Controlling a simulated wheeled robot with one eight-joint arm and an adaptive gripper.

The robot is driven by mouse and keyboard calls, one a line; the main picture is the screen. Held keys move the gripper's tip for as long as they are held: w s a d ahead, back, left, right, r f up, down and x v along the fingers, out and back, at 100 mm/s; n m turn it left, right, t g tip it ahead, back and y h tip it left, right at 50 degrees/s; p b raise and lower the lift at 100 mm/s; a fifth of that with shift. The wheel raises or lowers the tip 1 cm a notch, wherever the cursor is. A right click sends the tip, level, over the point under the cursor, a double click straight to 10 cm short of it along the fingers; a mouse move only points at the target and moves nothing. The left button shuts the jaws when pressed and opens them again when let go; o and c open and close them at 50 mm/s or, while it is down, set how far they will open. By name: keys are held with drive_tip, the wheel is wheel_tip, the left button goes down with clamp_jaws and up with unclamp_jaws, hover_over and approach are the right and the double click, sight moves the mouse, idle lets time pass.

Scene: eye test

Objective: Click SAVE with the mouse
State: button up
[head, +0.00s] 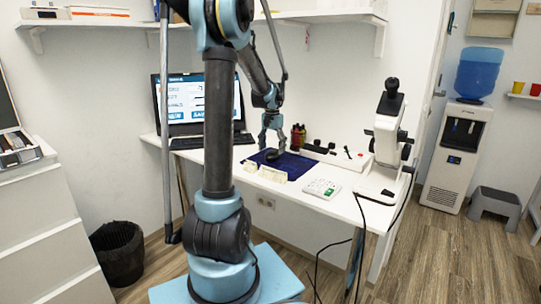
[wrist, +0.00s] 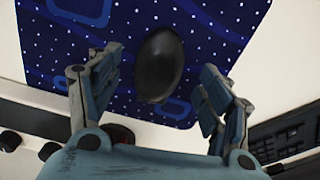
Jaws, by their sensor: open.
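The black mouse (wrist: 162,62) lies on a dark blue patterned mouse pad (wrist: 225,30) in the wrist view. My gripper (wrist: 157,80) is open, with one finger to each side of the mouse and gaps between. In the head view my gripper (head: 271,142) is low over the blue pad (head: 296,165) on the desk; the mouse there is hard to tell from the fingers. The laptop screen (head: 183,98) is lit with a blue and white window. My arm hides part of it, and its button labels are too small to read surely.
The laptop keyboard (wrist: 290,135) is at the right in the wrist view. On the white desk are a small white device with a green mark (head: 321,188), a microscope (head: 389,130) and cream blocks (head: 272,174). A shelf (head: 330,17) hangs above. A bin (head: 118,252) stands left.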

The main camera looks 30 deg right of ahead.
sight(272, 152)
drive_tip(key=shift+f, duration=1.6)
